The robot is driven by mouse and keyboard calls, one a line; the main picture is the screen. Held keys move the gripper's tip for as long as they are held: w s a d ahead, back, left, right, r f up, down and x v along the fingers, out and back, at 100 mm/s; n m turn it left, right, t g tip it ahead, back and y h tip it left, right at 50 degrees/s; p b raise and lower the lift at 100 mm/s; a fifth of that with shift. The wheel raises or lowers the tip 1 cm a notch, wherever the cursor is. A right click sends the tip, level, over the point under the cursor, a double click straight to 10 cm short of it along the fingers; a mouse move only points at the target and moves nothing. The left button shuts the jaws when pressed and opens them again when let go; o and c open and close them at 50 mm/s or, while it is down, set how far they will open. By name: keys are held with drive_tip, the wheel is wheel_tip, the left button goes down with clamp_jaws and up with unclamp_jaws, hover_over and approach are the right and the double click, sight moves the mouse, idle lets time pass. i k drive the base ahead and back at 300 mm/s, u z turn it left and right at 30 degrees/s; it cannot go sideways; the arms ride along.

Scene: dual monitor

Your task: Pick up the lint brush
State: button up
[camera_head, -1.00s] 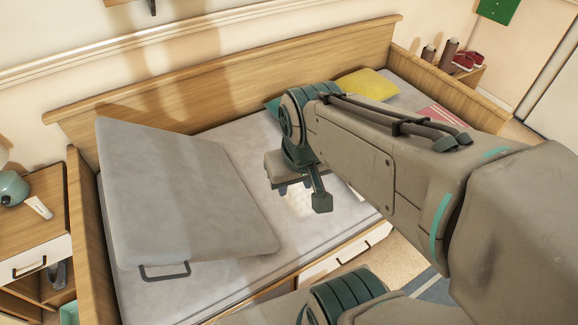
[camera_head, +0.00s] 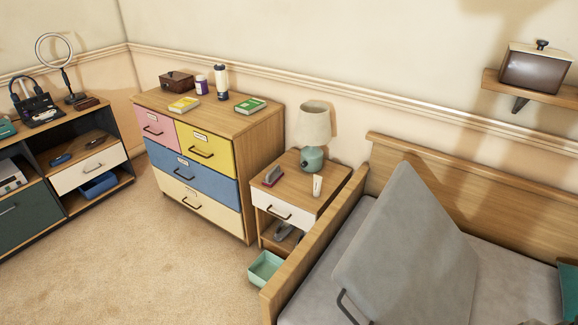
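I cannot make out the lint brush for certain. A small dark and pinkish item (camera_head: 272,175) lies on top of the wooden nightstand (camera_head: 330,191), left of a white tube (camera_head: 317,186); it may be a brush, but it is too small to tell. A grey item (camera_head: 284,231) sits in the nightstand's open shelf below the white drawer (camera_head: 283,209), partly in shadow. My gripper and arm are out of view.
A table lamp (camera_head: 313,130) stands on the nightstand. A green bin (camera_head: 265,268) is on the floor in front. The bed (camera_head: 310,245) with a raised grey panel (camera_head: 405,255) is at right. A dresser (camera_head: 220,190) stands left; carpet (camera_head: 130,260) is open there.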

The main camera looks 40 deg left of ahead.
sight(276, 173)
drive_tip(key=u, duration=2.15)
drive_tip(key=k, duration=0.7)
drive_tip(key=u, duration=1)
drive_tip(key=k, duration=0.6)
drive_tip(key=u, duration=0.4)
drive_tip(key=i, duration=1.4)
drive_tip(key=z, duration=0.4)
drive_tip(key=i, duration=1.6)
drive_tip(key=z, duration=0.8)
drive_tip(key=i, duration=1.35)
drive_tip(key=z, duration=1.8)
drive_tip(key=i, duration=0.85)
drive_tip(key=z, duration=0.75)
